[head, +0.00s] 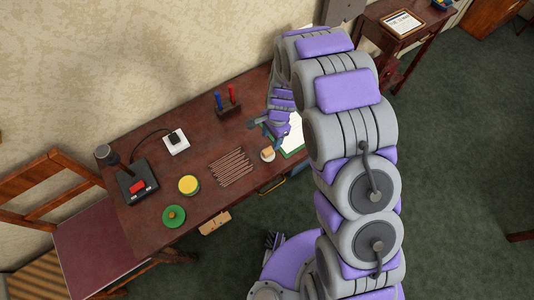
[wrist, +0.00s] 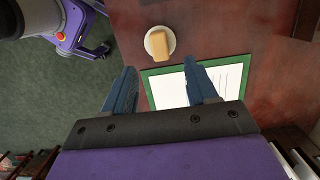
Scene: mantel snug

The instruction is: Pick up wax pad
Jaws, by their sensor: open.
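A small tan block, which looks like the wax pad (wrist: 158,44), rests on a round white dish (wrist: 172,35) on the dark red-brown desk. The block also shows in the head view (head: 267,152), near the desk's front edge. My gripper (wrist: 160,68) is open and empty. In the wrist view its two blue fingers point toward the dish, with the block ahead of the gap between them and apart from both. In the head view my gripper (head: 262,130) is over the desk, just behind the block, partly hidden by my arm.
A green-edged white sheet (wrist: 212,82) lies beside the dish. Thin brown sticks (head: 231,167), a yellow round tin (head: 189,185), a green disc (head: 174,216), a black device (head: 138,184) and a pen holder (head: 228,107) occupy the desk (head: 150,228). A chair (head: 95,240) stands at left.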

